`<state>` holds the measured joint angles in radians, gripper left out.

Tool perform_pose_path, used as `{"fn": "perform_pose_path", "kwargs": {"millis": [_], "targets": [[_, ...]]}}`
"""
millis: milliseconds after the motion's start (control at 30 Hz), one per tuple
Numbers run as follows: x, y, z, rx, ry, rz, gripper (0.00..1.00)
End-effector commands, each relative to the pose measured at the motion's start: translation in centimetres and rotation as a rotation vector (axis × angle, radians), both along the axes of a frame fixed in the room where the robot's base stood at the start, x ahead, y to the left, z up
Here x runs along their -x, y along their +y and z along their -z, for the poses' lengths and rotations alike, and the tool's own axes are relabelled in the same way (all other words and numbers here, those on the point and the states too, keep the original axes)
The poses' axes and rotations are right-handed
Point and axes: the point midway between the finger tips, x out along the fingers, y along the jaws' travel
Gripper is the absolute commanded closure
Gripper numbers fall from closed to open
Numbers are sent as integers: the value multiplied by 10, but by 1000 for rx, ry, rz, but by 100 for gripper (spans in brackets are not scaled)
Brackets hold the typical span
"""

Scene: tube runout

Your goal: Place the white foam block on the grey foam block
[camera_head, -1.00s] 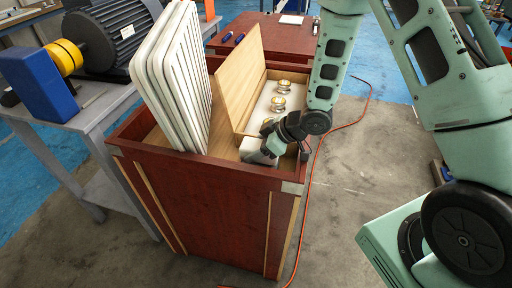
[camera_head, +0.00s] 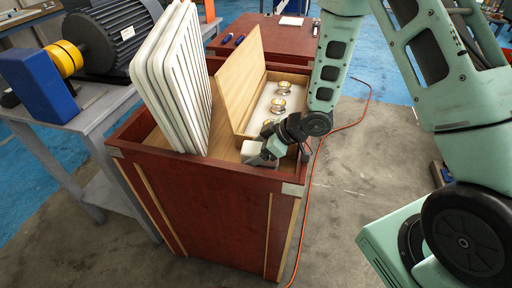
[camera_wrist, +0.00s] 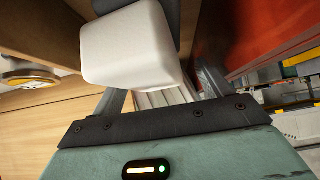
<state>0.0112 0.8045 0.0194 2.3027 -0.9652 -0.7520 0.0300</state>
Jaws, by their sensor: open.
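The white foam block (camera_head: 253,151) sits at the near end of the red cabinet's top. It also shows in the wrist view (camera_wrist: 128,45), between the two fingers and partly covering them. My gripper (camera_head: 264,157) is open around or beside the white block; I cannot tell whether a finger touches it. In the wrist view my gripper (camera_wrist: 158,88) has its fingers apart on both sides of the block. A dark grey piece (camera_wrist: 165,12), probably the grey foam block, shows behind the white block at the top edge. Its full shape is hidden, and how the two blocks meet is unclear.
A wooden box with a raised lid (camera_head: 240,85) stands beside the gripper, holding several metal-rimmed round parts (camera_head: 276,105). White ribbed panels (camera_head: 180,85) stand upright to the left. The red cabinet (camera_head: 210,205) has a raised rim close to the gripper.

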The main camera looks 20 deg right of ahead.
Motion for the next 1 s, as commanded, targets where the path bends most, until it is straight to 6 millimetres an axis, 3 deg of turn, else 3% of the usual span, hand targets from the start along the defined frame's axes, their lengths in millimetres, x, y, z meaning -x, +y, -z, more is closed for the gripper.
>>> {"fn": "perform_pose_path", "kwargs": {"millis": [400,633,867,1000], "targets": [[36,-53,-67,0,-4,8,23],[47,-66,-85,1,-3,4,23],[37,-47,-107,151,-6,77,23],[56,-16,-136,311,58,185,23]]}}
